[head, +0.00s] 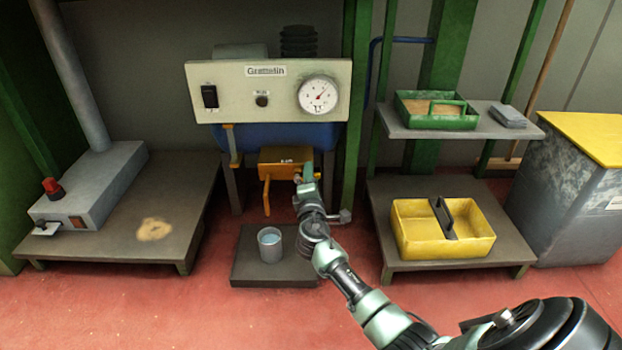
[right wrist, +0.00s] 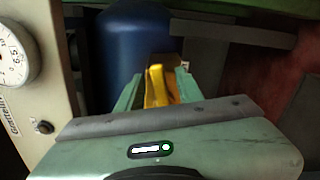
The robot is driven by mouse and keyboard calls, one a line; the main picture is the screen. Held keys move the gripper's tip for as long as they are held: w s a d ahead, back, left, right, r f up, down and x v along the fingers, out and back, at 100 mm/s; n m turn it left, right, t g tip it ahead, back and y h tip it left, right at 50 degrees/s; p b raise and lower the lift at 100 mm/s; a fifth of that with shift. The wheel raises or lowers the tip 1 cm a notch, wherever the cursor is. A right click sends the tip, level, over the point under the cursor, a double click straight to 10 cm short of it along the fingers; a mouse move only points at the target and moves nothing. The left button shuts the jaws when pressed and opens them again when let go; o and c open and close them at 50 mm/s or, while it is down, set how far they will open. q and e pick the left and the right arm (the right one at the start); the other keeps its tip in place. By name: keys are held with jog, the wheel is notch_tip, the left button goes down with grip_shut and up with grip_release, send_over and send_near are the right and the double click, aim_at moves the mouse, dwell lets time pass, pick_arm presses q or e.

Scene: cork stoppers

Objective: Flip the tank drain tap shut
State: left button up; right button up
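The blue tank (head: 285,136) sits behind the cream panel and also fills the upper left of the right wrist view (right wrist: 135,40). Below it is an orange box-shaped part (head: 283,158) with a small label, and an orange lever (head: 267,194) hangs down at its left. I cannot tell for sure which orange part is the drain tap's handle. My right gripper (head: 305,176) is at the right end of the orange part. In the right wrist view its fingers stand apart, with a yellow-orange piece (right wrist: 157,88) showing between them; a firm grip is not visible. My left gripper is out of view.
A cup of pale liquid (head: 270,245) stands on a low dark platform (head: 252,270) beneath the tank, left of my right arm. A shelf (head: 398,125) with a green tray (head: 432,122) and a yellow caddy (head: 420,240) stand to the right. A grey bench (head: 195,190) is at left.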

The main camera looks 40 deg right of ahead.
grip_shut()
jog(key=shift+f+m+b, duration=0.55)
jog(key=shift+m+b, duration=0.15)
jog(key=shift+b, duration=0.25)
jog(key=shift+f+m+b, duration=0.1)
jog(key=shift+m+b, duration=0.25)
jog(key=shift+m, duration=0.45)
grip_release()
jog(key=shift+s, duration=0.15)
